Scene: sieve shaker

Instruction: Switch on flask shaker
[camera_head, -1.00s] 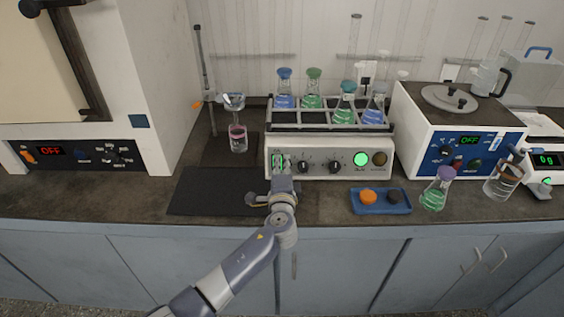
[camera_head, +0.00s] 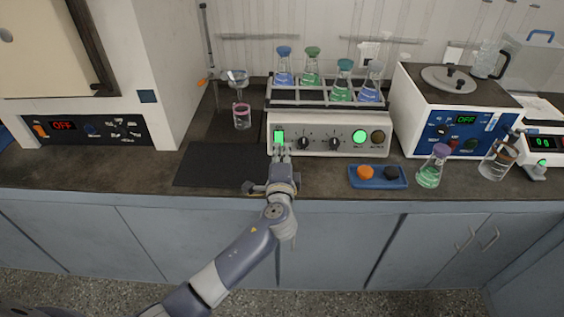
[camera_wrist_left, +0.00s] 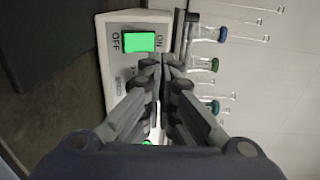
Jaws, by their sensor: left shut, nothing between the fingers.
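The flask shaker (camera_head: 318,146) is a white box on the bench, with a rack of stoppered flasks of blue and green liquid on top. Its green rocker switch (camera_head: 279,135) is at the left end of the front panel and is lit. The switch also shows bright green in the left wrist view (camera_wrist_left: 138,42), between the ON and OFF labels. A round green lamp (camera_head: 360,137) glows on the panel's right. My left gripper (camera_head: 282,149) is shut and empty, with its fingertips just below the switch; contact cannot be told. My right gripper is not in view.
A dark mat (camera_head: 218,165) lies left of the shaker. A blue tray (camera_head: 378,184) with an orange and a dark piece lies at front right, near a green flask (camera_head: 432,168). A blue-fronted device (camera_head: 465,138) stands right, a white oven (camera_head: 95,80) left.

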